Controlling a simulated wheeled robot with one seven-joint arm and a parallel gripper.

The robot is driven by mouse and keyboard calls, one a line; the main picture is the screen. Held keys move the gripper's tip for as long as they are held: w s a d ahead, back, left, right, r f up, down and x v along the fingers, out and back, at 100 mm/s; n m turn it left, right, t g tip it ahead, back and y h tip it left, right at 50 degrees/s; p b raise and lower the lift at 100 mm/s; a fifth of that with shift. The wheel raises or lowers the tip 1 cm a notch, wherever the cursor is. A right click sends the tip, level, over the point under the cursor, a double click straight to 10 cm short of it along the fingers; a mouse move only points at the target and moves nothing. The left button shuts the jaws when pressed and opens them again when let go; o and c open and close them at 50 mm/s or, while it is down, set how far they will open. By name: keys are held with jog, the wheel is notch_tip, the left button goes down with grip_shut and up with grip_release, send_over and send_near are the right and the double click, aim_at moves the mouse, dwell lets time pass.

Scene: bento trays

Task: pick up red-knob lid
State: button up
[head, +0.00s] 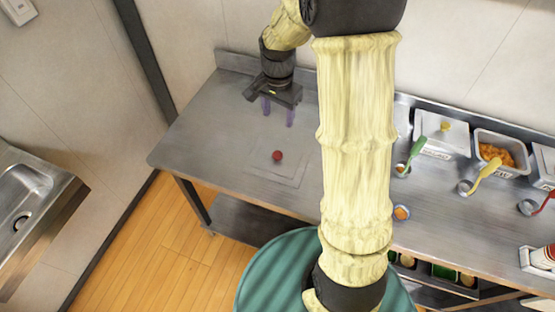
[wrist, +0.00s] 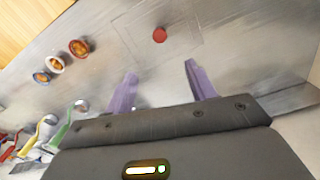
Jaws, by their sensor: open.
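The red knob (head: 277,156) stands on a flat, square grey lid (head: 292,177) lying on the steel counter in the head view. In the wrist view the red knob (wrist: 159,35) is beyond my fingertips, on the faint square lid (wrist: 190,52). My gripper (head: 277,112) is open and empty, with purple fingers, behind the knob as the head view shows it. In the wrist view my gripper (wrist: 157,70) points toward the lid and is apart from it. My arm hides part of the counter right of the lid in the head view.
Several small cups show in the wrist view, one orange-filled (wrist: 79,48). Counter left of the lid is clear.

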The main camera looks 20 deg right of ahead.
jog(key=shift+f, duration=0.1)
jog(key=p, duration=0.1)
send_over(278, 154)
notch_tip(278, 154, down, 12)
jog(key=shift+w, duration=0.1)
dwell(0.4)
jog(key=shift+f+p, duration=0.65)
jog(key=shift+f, duration=2)
jog(key=shift+c, duration=0.5)
jog(key=c, duration=1.1)
